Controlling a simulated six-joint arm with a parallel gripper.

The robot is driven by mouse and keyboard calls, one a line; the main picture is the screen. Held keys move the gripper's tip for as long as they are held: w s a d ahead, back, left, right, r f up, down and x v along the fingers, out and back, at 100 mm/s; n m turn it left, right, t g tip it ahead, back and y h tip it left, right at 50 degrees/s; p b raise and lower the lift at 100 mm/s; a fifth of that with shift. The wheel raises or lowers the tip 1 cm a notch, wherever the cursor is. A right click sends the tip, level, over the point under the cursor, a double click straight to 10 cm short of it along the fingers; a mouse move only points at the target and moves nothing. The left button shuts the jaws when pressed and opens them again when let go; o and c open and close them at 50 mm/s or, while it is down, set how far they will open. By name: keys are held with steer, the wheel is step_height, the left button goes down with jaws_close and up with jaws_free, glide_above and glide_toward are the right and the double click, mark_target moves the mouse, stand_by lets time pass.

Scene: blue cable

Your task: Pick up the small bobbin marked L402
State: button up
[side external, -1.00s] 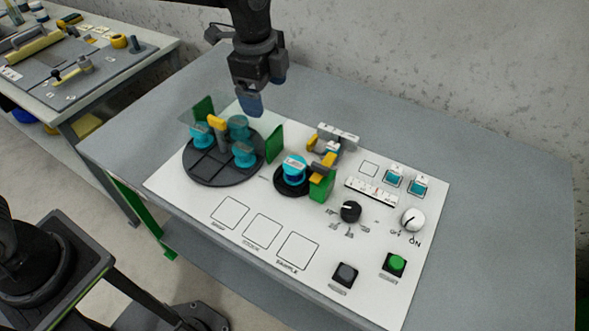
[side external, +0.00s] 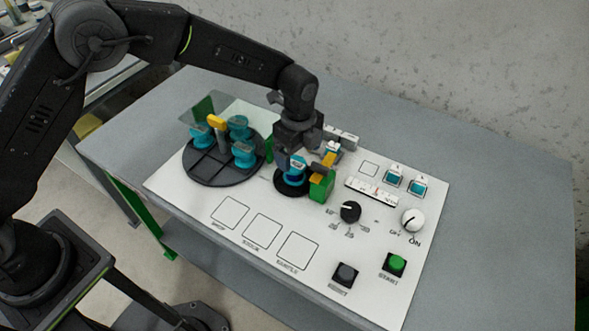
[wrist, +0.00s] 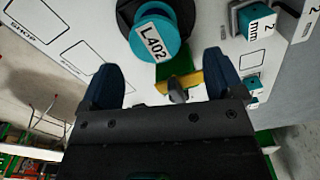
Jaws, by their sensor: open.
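The small teal bobbin marked L402 (wrist: 155,40) shows at the top middle of the wrist view, its white label readable. In the side view the bobbin (side external: 295,170) stands upright on a small round black base (side external: 291,188).
A green block with a yellow top (side external: 322,180) stands close right of the bobbin. A dark round turntable (side external: 222,178) with several teal bobbins, a yellow piece and a clear guard is at left. Knobs and buttons (side external: 396,262) are at right. The white panel's front has flat marked squares (side external: 262,231).

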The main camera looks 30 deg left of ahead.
mark_target(296, 165)
step_height(296, 165, down, 5)
steer(key=shift+s+a+f, duration=0.15)
steer(key=c, duration=1.1)
